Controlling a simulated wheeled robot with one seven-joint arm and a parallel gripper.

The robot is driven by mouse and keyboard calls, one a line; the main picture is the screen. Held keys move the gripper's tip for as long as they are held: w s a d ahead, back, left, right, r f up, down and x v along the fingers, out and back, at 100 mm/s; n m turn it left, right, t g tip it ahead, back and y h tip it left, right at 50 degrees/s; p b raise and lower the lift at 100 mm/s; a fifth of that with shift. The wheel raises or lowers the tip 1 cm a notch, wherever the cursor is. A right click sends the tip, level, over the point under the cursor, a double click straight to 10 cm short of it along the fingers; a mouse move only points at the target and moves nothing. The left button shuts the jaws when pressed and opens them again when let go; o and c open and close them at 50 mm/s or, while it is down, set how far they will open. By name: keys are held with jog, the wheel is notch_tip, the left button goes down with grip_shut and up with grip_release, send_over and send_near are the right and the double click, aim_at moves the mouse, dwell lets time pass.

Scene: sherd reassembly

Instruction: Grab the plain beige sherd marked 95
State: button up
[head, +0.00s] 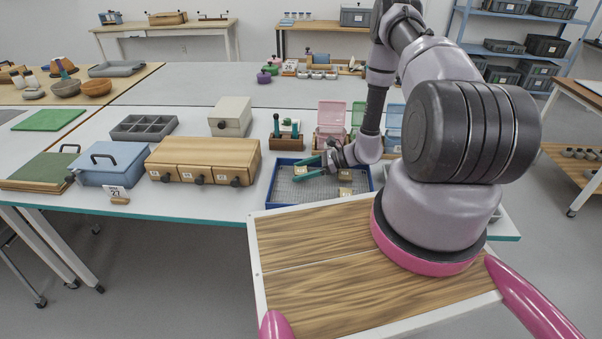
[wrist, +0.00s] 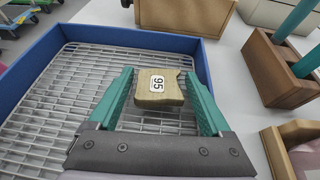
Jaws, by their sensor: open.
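The plain beige sherd marked 95 (wrist: 160,90) lies in the blue tray with the metal grid (wrist: 40,110), label facing up, in the wrist view. My gripper (wrist: 165,92) is open, with its green fingers on either side of the sherd and a gap showing on each side. In the head view my gripper (head: 308,169) reaches down over the blue tray (head: 272,190). In that view small beige sherds (head: 345,176) show in the tray near the gripper; I cannot read their marks there.
A wooden drawer box (head: 203,160) stands left of the tray. A brown tool holder (head: 286,142) stands behind it, also close to the right in the wrist view (wrist: 275,70). Pink, green and blue bins stand behind on the right. The tray's blue wall rises around the grid.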

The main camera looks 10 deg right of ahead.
jog(key=c, duration=1.1)
jog(key=shift+c, duration=0.2)
